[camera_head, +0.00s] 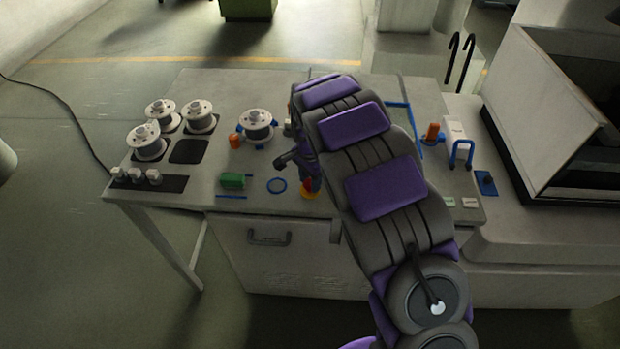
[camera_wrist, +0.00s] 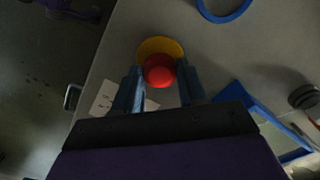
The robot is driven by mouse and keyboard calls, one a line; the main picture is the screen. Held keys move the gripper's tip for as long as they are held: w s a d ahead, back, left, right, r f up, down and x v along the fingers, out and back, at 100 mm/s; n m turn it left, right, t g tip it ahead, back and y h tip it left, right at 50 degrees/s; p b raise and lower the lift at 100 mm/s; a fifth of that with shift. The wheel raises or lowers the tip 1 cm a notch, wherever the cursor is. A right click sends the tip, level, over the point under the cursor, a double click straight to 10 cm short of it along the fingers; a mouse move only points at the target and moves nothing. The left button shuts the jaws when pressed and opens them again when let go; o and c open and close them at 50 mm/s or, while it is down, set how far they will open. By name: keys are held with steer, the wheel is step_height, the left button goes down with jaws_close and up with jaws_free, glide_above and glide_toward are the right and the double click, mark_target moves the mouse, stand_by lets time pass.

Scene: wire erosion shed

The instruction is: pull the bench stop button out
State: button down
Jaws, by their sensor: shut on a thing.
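The bench stop button has a red round head (camera_wrist: 159,71) on a yellow base (camera_wrist: 158,47) in the wrist view. In the head view the button (camera_head: 309,189) shows near the bench's front edge, partly hidden by my arm. My gripper (camera_wrist: 160,88) is at the button, with one blue-grey finger on each side of the red head. The fingers are shut on the head. In the head view my gripper is mostly hidden behind my purple and grey arm. I cannot tell whether the button is in or out.
A blue ring (camera_head: 277,186) and a green block (camera_head: 232,181) lie left of the button on the bench (camera_head: 205,210). Several wire spools stand at the left, and one spool (camera_head: 257,125) behind. An orange peg (camera_head: 432,133) and a blue hoop (camera_head: 461,153) are at the right.

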steer(key=shift+r, duration=0.2)
steer(key=shift+w+a+r+p, duration=0.15)
steer(key=shift+r+p, duration=0.35)
steer(key=shift+p, duration=0.35)
steer(key=c, duration=0.9)
jaws_free()
steer(key=shift+r, duration=0.1)
steer(key=shift+o, duration=1.4)
